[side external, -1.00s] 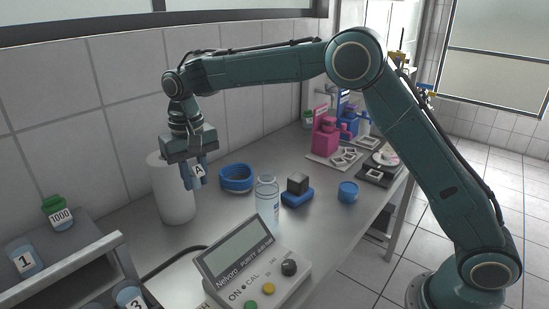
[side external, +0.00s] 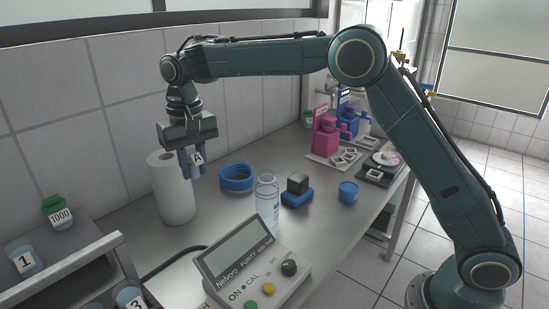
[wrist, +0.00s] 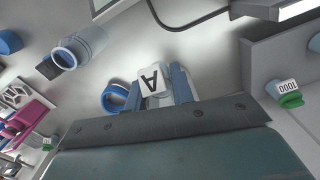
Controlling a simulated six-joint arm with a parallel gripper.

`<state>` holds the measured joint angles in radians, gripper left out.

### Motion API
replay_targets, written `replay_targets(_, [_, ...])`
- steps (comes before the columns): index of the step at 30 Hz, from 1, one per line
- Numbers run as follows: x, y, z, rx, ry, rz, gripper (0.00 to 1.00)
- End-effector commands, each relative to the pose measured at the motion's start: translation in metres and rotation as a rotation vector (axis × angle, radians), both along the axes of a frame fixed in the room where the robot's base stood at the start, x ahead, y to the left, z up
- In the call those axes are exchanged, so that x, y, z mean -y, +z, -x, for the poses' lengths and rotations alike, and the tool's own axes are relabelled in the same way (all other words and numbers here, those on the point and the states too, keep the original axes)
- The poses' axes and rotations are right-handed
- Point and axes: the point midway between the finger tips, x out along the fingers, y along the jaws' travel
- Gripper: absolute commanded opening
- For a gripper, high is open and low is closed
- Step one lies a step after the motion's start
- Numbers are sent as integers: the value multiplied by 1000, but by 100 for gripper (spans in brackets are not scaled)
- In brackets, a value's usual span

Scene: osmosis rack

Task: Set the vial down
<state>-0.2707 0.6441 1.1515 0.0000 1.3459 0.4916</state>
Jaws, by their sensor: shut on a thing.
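The vial (side external: 198,159), with a white label marked A, is held upright or nearly so between the fingers of my gripper (side external: 191,163). In the side view it hangs above the bench, in front of the white paper roll. In the wrist view the vial's label A (wrist: 153,80) faces the camera between the fingers of my gripper (wrist: 160,88). The fingers are shut on it, and its lower end is partly hidden.
A blue ring (side external: 236,178), a clear bottle (side external: 267,200) and a purity meter (side external: 255,268) stand to the right. A rack (side external: 75,275) with numbered vials is at lower left. Bare bench (side external: 215,222) shows between them.

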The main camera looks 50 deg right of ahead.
Motion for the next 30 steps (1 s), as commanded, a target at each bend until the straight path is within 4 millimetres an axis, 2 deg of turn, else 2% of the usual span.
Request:
replay_targets(5, [18, 0, -6, 0, -61, 0, 2])
replay_targets(11, [63, 0, -18, -1, -218, 1, 2])
replay_targets(21, [183, 1, -32, 0, -624, 0, 2])
replay_targets(30, [293, 2, -22, 0, -995, 0, 2])
